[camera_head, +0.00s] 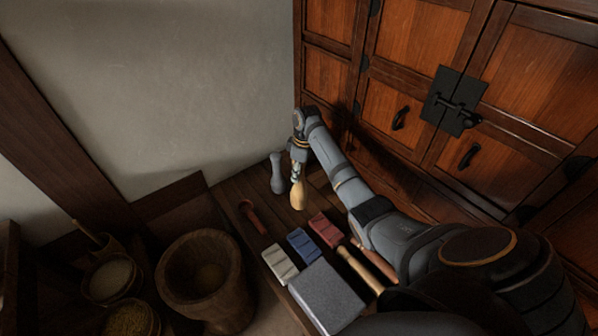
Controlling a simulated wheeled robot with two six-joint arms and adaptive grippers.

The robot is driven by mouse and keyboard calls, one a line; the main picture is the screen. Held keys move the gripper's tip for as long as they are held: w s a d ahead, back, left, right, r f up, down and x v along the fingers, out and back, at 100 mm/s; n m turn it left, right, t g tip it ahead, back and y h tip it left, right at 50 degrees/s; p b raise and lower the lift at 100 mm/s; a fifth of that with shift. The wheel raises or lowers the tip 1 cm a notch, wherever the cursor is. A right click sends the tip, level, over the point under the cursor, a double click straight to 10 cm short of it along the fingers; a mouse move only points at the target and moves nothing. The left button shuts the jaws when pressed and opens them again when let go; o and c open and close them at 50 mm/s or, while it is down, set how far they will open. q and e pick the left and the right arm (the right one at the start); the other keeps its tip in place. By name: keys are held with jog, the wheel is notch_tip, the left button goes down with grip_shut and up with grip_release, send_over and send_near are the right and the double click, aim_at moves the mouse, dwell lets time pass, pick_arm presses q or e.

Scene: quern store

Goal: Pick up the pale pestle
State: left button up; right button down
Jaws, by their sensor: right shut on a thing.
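The pale pestle (298,195) is a light wooden one with a rounded lower end, held upright. My right gripper (299,172) points down with its jaws shut on the pestle's upper part, which they partly hide. The pestle is over the back part of the dark wooden bench (231,188); I cannot tell whether its lower end touches the wood. My left gripper is not in view.
A grey pestle (278,174) stands close to the left. A red-brown tool (252,216), pale (280,264), blue (303,244) and red (326,229) blocks, a grey slab (327,297) and a tan rod (360,270) lie nearer. A wooden mortar (168,282) stands left; a cabinet (415,60) behind.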

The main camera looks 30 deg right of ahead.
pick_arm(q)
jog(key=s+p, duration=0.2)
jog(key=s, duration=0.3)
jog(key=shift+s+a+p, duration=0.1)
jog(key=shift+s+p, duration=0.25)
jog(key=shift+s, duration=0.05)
pick_arm(e)
jog(key=s+a+r, duration=0.7)
jog(key=s+a, duration=0.1)
jog(key=s, duration=0.1)
jog(key=shift+r, duration=0.4)
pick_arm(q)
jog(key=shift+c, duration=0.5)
pick_arm(e)
jog(key=shift+a, duration=0.1)
